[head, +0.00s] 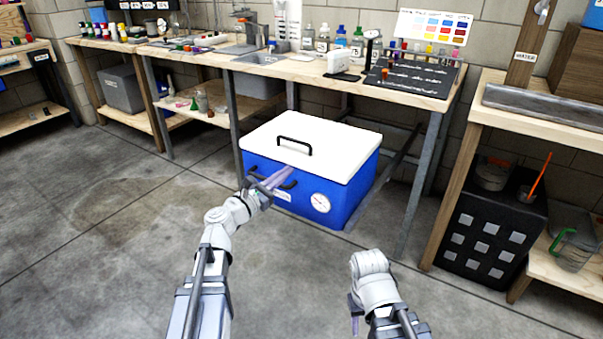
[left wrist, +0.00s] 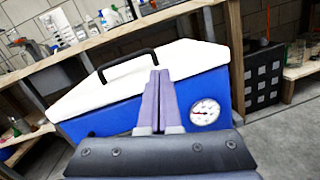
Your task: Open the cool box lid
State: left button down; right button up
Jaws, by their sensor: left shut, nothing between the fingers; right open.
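The cool box (head: 353,202) is blue with a white lid (head: 335,142) and stands on the floor. The lid lies flat on the box and has a black handle (head: 295,146) on top. My left gripper (head: 287,171) is shut and empty, in front of the box near the lid's front edge; I cannot tell if it touches. In the left wrist view its fingers (left wrist: 158,98) overlap the box front and the lid edge (left wrist: 205,57). A round dial (left wrist: 205,112) is right of them. My right gripper (head: 354,314) is low, away from the box, mostly hidden behind its wrist.
A workbench (head: 300,71) with bottles and racks stands over and behind the box, its metal legs close by. A bench (head: 540,114) with a black crate (head: 488,238) below is at the right. The floor in front and to the left is clear.

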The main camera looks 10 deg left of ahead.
aim_at(291, 156)
pick_arm(q)
jog(key=shift+w+a+f+n+t+y+b, duration=0.75)
jog(key=shift+w+a+n+t+y+b, duration=0.3)
jog(key=shift+a+n, duration=1.05)
jog(key=p+x, duration=0.2)
jog(key=x, duration=0.7)
jog(key=shift+w+d, duration=0.2)
jog(key=shift+w, duration=0.1)
pick_arm(e)
jog(key=shift+w+d+f, duration=0.2)
jog(key=shift+d+f, duration=0.05)
jog(key=shift+f, duration=0.2)
jog(key=shift+w+d+f, duration=0.15)
jog(key=shift+d+f, duration=0.05)
jog(key=shift+f, duration=0.25)
